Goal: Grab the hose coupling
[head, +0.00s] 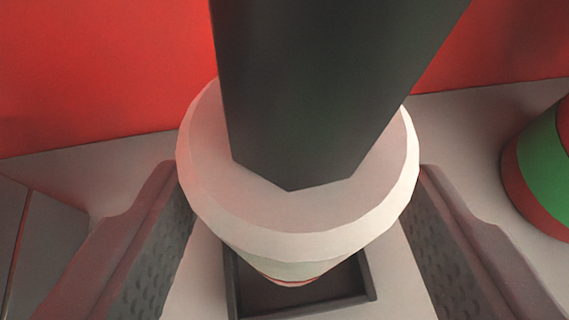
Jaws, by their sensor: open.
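A white round piece with a wide rim (300,235), which looks like the hose coupling, sits in the middle of the head view. A thick dark bar or hose (320,90) rises from its top toward the camera and hides part of it. Below the rim it narrows, with a pale green and a red band low down. My gripper (305,255) is open, with one grey ridged finger on each side of the piece. A narrow gap shows between the rim and each finger lower down; contact higher up is hard to tell.
A dark square frame (372,290) lies under the white piece on a pale surface (470,130). A red and green cylinder (543,160) stands at the right edge. A red wall (100,70) fills the back. A grey box-like shape (45,240) is at the left.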

